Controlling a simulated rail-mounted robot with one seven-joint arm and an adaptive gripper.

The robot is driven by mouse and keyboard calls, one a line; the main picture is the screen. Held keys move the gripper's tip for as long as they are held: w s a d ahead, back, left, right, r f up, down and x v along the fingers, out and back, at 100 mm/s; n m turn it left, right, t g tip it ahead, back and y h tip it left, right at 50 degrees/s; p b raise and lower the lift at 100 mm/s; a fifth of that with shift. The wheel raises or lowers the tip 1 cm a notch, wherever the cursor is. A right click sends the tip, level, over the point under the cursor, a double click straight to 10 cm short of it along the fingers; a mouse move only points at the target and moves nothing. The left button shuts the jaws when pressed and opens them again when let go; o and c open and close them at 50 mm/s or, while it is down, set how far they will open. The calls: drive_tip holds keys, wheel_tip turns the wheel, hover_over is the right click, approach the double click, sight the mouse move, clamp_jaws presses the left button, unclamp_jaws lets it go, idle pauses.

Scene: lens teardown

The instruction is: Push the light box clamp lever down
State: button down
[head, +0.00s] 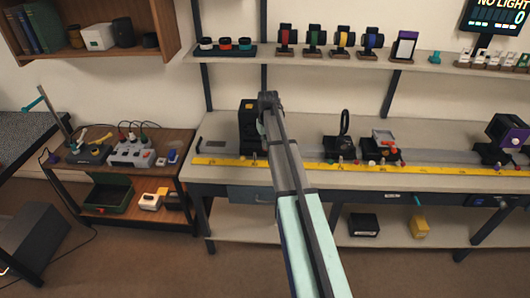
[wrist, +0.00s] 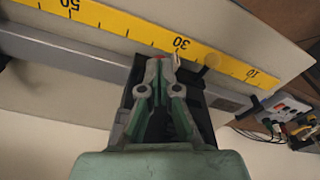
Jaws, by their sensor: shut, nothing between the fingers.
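The light box (head: 248,127) is a black upright box with an orange mark, near the left end of the bench rail in the head view. My arm covers its right side. In the wrist view its dark body (wrist: 124,103) lies behind my gripper (wrist: 161,64), whose fingers are shut and empty. The fingertips are near the yellow scale's edge, by a small pale pointer. A tan round knob (wrist: 211,61) is just right of the tips; I cannot tell if it is the clamp lever. In the head view my gripper (head: 268,98) appears beside the box's upper right.
A yellow scale (head: 330,168) runs along the bench front (head: 400,196). A shelf (head: 350,61) hangs above. A side table (head: 170,146) with devices is left.

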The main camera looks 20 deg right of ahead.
drive_tip(key=shift+f, duration=0.35)
drive_tip(key=shift+f+b, duration=0.7)
drive_tip(key=shift+f, duration=0.85)
drive_tip(key=shift+r, duration=0.1)
drive_tip(key=s, duration=0.1)
drive_tip(key=s+r, duration=0.1)
drive_tip(key=s, duration=0.1)
drive_tip(key=shift+p, duration=0.4)
drive_tip(key=shift+r, duration=0.1)
